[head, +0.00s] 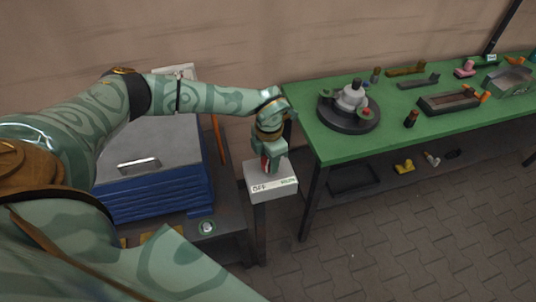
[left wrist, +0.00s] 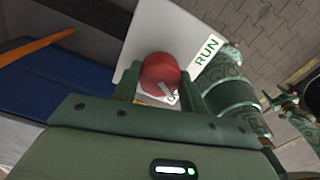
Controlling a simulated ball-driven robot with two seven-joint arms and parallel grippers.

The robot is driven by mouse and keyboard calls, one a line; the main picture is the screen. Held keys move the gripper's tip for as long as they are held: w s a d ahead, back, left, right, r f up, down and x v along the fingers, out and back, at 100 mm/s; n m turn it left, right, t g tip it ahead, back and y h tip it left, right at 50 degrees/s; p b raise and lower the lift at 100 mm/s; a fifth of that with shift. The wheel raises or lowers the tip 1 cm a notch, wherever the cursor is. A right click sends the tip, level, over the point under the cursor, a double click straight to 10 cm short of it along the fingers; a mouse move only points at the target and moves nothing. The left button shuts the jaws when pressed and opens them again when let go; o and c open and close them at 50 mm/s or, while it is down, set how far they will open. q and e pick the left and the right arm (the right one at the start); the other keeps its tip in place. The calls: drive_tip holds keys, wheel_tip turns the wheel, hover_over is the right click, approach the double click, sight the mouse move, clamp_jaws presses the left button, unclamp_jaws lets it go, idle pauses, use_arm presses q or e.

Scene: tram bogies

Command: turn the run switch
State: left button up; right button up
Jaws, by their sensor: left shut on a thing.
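The run switch is a red round knob (left wrist: 160,74) on a pale box (head: 272,183) that stands on a dark post. The box face reads OFF at its left in the head view. In the left wrist view the green RUN label (left wrist: 207,52) lies up and right of the knob. A white mark on the knob slants toward the lower right there, away from RUN. My left gripper (head: 267,166) points down and is shut on the knob, one finger on each side. The fingers hide part of the knob in the head view.
A green workbench (head: 320,140) on the right holds a round dark fixture (head: 348,112), a tray (head: 450,103) and several small parts. Left of the switch is a blue stack with a grey top (head: 150,190). An orange bar (head: 217,138) stands behind. Paved floor lies in front.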

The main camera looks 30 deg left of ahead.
use_arm(q)
drive_tip(key=shift+r+m+p, duration=0.1)
drive_tip(key=shift+m+p, duration=0.3)
drive_tip(key=shift+m, duration=0.5)
drive_tip(key=shift+w, duration=0.1)
drive_tip(key=o, duration=1)
wheel_tip(320, 180, up, 16)
drive_tip(key=p, duration=0.2)
drive_tip(key=shift+r+p, duration=0.1)
drive_tip(key=shift+p, duration=0.2)
